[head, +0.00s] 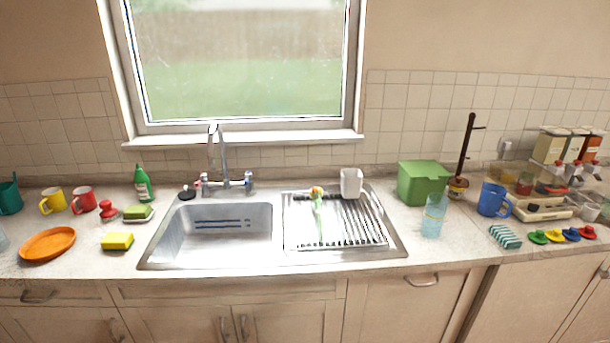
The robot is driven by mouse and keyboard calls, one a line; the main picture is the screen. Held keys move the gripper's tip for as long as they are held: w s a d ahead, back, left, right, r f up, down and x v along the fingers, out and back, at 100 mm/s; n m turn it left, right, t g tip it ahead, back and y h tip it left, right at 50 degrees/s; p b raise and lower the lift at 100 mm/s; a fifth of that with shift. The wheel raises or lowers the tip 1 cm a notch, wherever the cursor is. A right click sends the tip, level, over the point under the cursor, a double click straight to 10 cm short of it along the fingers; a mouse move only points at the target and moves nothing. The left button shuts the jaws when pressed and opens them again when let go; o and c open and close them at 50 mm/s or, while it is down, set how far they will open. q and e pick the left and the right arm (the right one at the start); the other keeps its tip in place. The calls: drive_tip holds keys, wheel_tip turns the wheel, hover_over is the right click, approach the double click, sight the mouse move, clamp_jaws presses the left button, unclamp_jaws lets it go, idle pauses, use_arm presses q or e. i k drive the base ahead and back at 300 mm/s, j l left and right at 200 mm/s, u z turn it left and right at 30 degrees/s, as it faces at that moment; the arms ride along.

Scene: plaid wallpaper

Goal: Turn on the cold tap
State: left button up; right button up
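The mixer tap (225,165) stands behind the steel sink, with a tall curved spout. Its left handle (204,182) carries a red mark. Its right handle, the cold tap (248,179), carries a blue mark. The handles are small here, and I cannot tell how far either is turned. No water is visible below the spout. Neither of my grippers shows in the head view.
The sink basin (222,234) looks empty. A draining rack (345,238) on its right holds a white cup (351,183) and a green-handled brush (319,212). A green bottle (143,184) stands left of the sink. The counter front edge is clear.

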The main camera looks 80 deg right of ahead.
sight(249, 174)
drive_tip(key=z, duration=2.15)
